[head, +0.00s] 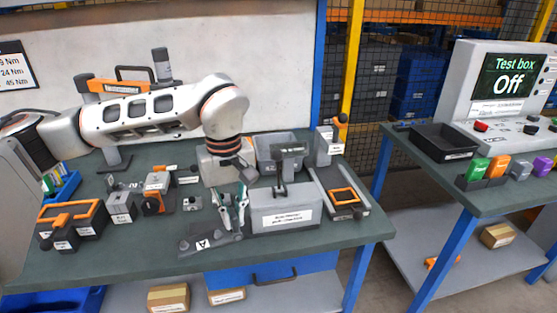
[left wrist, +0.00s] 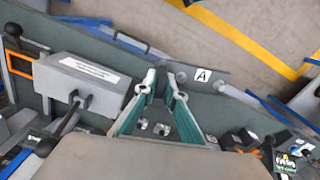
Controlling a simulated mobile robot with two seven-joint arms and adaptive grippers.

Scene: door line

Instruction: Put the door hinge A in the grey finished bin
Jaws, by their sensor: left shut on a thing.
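The door hinge A is a dark grey plate (head: 208,243) with a white "A" label, low in front of the grey fixture block in the head view. It also shows in the left wrist view (left wrist: 215,84). My left gripper (head: 232,224) has green-sided fingers pointing down and is shut on the hinge, near the plate's right end in the head view. Whether the hinge touches the bench is hard to tell. A grey open bin (head: 262,160) stands behind the fixture block, partly hidden by it. My right gripper is not in view.
The grey fixture block (head: 285,217) with a clamp stands just right of my left gripper. An orange-framed tray (head: 345,200) is right of it. Several small fixtures crowd the bench's left side. A second bench (head: 500,195) with a test box (head: 500,85) reading "Off" stands right.

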